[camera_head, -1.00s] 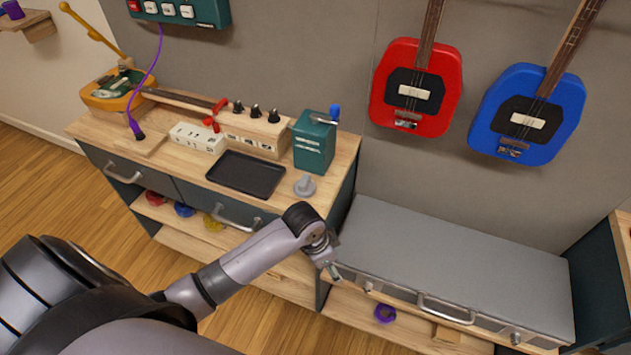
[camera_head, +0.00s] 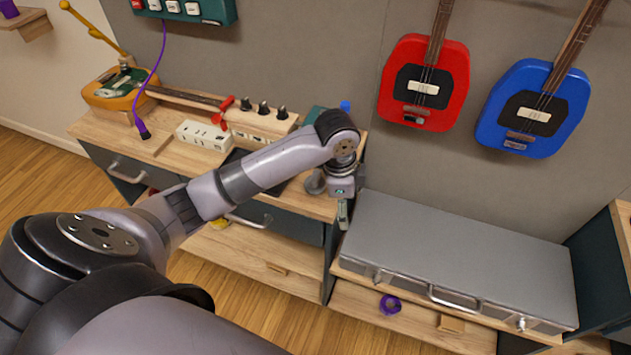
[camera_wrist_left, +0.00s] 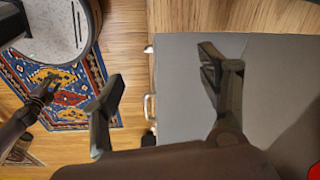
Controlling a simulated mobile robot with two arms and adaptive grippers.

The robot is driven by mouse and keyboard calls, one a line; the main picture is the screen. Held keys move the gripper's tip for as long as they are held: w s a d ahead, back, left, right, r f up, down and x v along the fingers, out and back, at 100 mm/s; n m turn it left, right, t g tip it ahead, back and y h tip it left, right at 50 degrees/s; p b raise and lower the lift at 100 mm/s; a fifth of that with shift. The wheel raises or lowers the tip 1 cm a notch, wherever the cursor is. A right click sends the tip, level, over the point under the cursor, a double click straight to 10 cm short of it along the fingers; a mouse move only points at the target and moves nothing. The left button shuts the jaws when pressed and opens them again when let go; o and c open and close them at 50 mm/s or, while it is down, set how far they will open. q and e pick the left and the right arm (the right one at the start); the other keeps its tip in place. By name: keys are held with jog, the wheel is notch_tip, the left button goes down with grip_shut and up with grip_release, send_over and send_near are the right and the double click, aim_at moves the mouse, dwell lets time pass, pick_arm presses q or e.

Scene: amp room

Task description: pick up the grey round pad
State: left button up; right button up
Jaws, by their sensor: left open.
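A small grey round thing (camera_head: 316,182), which looks like the pad, lies at the right front of the wooden bench top. My left arm partly covers it in the head view, and I cannot make it out in the left wrist view. My left gripper (camera_head: 343,214) points down just right of it, near the bench's right edge. In the left wrist view the left gripper (camera_wrist_left: 160,84) has its fingers wide apart with nothing between them. A dark gripper-like part (camera_wrist_left: 40,98), probably my right gripper, shows over the rug; its jaws are unclear.
A flat grey case (camera_head: 450,255) lies on the lower unit right of the bench. A black tray (camera_head: 233,165) and a green box (camera_head: 316,116) are mostly hidden behind my arm. A white socket block (camera_head: 203,135) stands further left. Red (camera_head: 424,82) and blue (camera_head: 531,107) guitars hang above.

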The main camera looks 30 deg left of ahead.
pick_arm(q)
jog(key=w+a+r+m+y, duration=0.1)
jog(key=w+a+r, duration=0.2)
jog(key=a+r, duration=0.3)
jog(key=g, duration=0.1)
send_near(315, 175)
jog(key=shift+m, duration=0.4)
notch_tip(315, 175, down, 11)
jog(key=shift+w+d+p, duration=0.1)
jog(key=shift+p, duration=0.7)
pick_arm(e)
jog(key=shift+s+a+r, duration=0.3)
jog(key=shift+s+r, duration=0.35)
jog(key=shift+r, duration=0.15)
pick_arm(q)
jog(key=shift+c, duration=0.3)
jog(key=c, duration=1.2)
pick_arm(e)
jog(key=shift+d, duration=0.1)
